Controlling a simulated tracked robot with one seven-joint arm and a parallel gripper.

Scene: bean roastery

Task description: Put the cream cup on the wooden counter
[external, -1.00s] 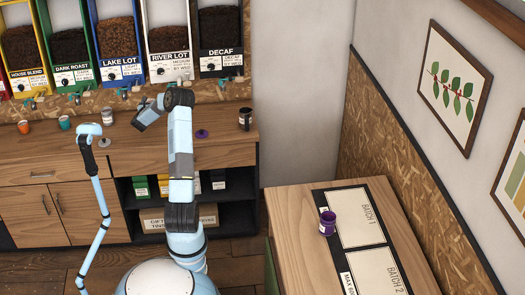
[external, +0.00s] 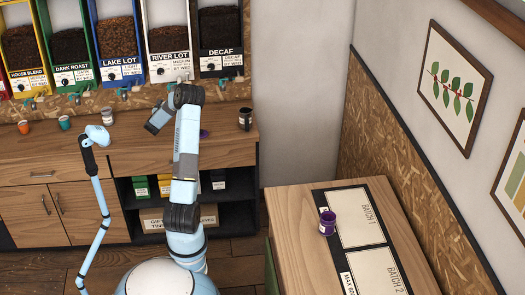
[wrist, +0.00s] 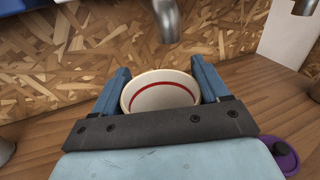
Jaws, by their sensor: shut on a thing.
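The cream cup (wrist: 160,97), with a red line inside its rim, is between the two blue fingers of my gripper (wrist: 160,80) in the wrist view. The gripper is shut on it. The cup stands upright and looks empty; its lower part is hidden by the gripper. I cannot tell whether its base touches the wooden counter (external: 228,152). The counter runs along the back wall under the bean dispensers and also shows in the wrist view (wrist: 245,88). In the external view my arm hides the cup and the fingers.
A metal spout (wrist: 167,20) hangs just beyond the cup. A purple thing (wrist: 283,157) lies to the right. A dark cup (external: 245,119), a white cup (external: 107,117), a teal cup (external: 65,123) and an orange cup (external: 23,127) stand on the counter. A purple cup (external: 327,222) stands on the right table.

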